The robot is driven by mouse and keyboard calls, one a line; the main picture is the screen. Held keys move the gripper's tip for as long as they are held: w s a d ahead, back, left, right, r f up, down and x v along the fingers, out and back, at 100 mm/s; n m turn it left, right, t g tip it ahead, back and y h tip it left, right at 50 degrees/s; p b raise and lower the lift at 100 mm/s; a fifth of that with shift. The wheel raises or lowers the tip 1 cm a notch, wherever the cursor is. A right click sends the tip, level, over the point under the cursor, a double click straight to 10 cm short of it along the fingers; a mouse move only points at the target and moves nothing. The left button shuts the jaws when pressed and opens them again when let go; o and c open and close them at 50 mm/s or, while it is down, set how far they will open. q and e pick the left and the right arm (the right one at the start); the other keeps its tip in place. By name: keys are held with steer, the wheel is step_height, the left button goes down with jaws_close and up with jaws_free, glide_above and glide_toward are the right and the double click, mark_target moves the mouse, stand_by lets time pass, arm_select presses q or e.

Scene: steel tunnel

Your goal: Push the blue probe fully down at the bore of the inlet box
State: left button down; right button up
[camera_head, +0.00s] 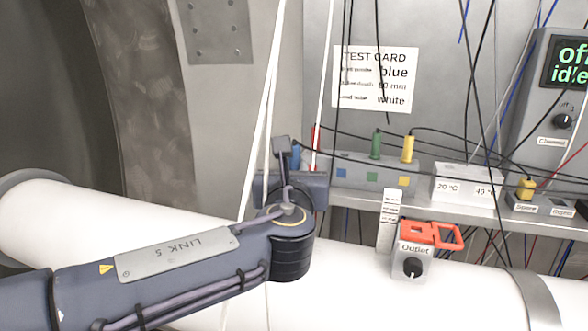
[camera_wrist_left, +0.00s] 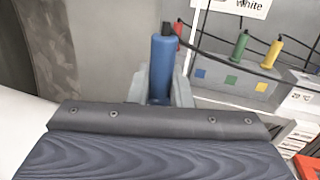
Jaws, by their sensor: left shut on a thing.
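The blue probe (camera_wrist_left: 162,68) stands upright between the fingers of my left gripper (camera_wrist_left: 160,92) in the left wrist view. In the head view a small part of the blue probe (camera_head: 295,156) shows beside the dark wrist of my left arm, left of the probe rack. My left gripper is shut on the probe; its fingers are mostly hidden by the wrist in the head view. The probe's lower end is hidden. I cannot make out the inlet box or its bore in either view. My right gripper is not in view.
The Outlet box (camera_head: 412,268) with a red clip sits on the white pipe (camera_head: 345,285). Several cables hang across. A test card (camera_head: 375,78) reads blue, 60 mm, white.

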arm_select(q)
steer(key=shift+f+b, duration=2.7)
steer(key=shift+f, duration=0.4)
steer(key=c, duration=1.2)
jaws_free()
steer(key=shift+c, duration=0.2)
steer(key=shift+s, duration=0.1)
steer(key=s, duration=0.7)
steer(key=shift+s+a+b, duration=0.2)
steer(key=shift+s+b, duration=0.15)
steer(key=shift+b, duration=0.05)
